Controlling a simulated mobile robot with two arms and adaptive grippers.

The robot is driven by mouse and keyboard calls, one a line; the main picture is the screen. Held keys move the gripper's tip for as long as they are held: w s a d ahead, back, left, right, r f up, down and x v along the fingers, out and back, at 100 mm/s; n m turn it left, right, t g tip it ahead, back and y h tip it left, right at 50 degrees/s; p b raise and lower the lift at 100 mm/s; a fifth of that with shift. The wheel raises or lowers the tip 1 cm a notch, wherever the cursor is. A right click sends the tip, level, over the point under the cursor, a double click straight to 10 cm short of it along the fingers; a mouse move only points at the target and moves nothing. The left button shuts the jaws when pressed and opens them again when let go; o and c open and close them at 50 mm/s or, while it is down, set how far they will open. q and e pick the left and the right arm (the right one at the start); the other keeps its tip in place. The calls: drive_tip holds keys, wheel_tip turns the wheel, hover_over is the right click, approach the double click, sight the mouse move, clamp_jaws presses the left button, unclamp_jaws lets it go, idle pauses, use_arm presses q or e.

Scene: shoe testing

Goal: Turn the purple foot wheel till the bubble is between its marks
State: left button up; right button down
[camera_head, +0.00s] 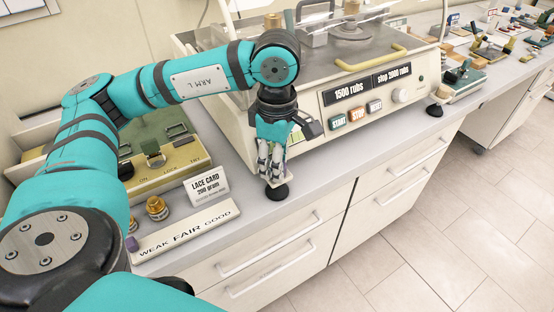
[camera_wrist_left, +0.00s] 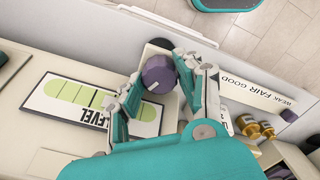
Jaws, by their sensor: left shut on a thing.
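The purple foot wheel (camera_wrist_left: 158,74) shows in the left wrist view, with a dark round foot beside it. My left gripper (camera_wrist_left: 166,79) has a finger on either side of the wheel and is shut on it. In the head view my left gripper (camera_head: 271,168) points down at the front corner of the machine, above a black foot (camera_head: 277,192); the wheel is hidden there. The level (camera_wrist_left: 85,101) is a white plate with a pale green vial and dark marks, left of the wheel. I cannot make out where its bubble lies. My right gripper is out of view.
The rubbing machine (camera_head: 340,75) has START, STOP and RESET buttons. A WEAK FAIR GOOD strip (camera_head: 185,232), a lace card (camera_head: 206,187) and brass weights (camera_head: 157,208) sit to the left. The counter's front edge (camera_head: 330,176) is close to the gripper.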

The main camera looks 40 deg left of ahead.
use_arm(q)
drive_tip(key=m+b, duration=0.2)
drive_tip(key=b, duration=0.1)
drive_tip(key=shift+f+m+b, duration=0.3)
drive_tip(key=shift+f, duration=0.05)
drive_tip(key=shift+r+m+b, duration=0.25)
drive_tip(key=shift+m+b, duration=0.2)
drive_tip(key=shift+m, duration=0.25)
drive_tip(key=shift+r, duration=0.1)
drive_tip(key=o, duration=0.9)
drive_tip(key=shift+c, duration=0.2)
wheel_tip(320, 180, up, 12)
